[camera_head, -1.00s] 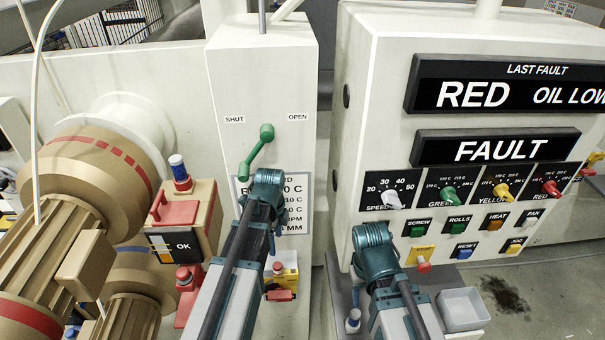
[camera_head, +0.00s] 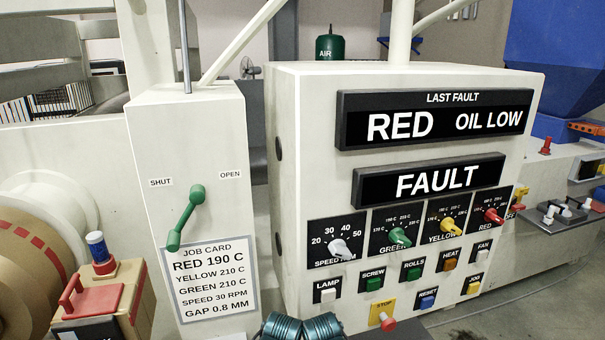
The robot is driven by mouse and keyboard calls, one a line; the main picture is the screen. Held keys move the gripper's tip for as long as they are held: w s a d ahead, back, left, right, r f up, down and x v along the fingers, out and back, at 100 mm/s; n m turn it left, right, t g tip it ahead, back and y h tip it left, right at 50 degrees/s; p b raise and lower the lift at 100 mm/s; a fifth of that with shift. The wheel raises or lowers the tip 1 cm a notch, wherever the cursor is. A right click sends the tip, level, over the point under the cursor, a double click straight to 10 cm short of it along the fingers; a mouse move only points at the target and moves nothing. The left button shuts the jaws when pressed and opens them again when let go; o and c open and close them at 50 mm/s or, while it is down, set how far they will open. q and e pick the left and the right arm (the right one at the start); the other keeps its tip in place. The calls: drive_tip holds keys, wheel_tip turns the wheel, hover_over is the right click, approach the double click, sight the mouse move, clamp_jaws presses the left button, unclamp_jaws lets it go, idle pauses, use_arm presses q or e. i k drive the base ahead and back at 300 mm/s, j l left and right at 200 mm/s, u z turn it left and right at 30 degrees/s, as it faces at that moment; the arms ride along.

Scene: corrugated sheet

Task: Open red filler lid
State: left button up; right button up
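A red lid (camera_head: 95,299) with a raised handle lies flat, apparently closed, on a tan box (camera_head: 132,290) at the lower left. It looks like the red filler lid. The box's front is cut off by the bottom edge. Two ribbed teal ends of my arms show side by side at the bottom middle, well to the right of the lid. My gripper fingers are not visible.
A white control cabinet (camera_head: 290,200) fills the middle and right, with its display (camera_head: 430,180) reading FAULT. A white post with a green lever (camera_head: 186,217) and a job card (camera_head: 208,280) stands between box and cabinet. A brown roll (camera_head: 28,265) is left of the box.

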sight(92, 301)
drive_tip(key=u, duration=1.45)
drive_tip(key=k+j, duration=0.1)
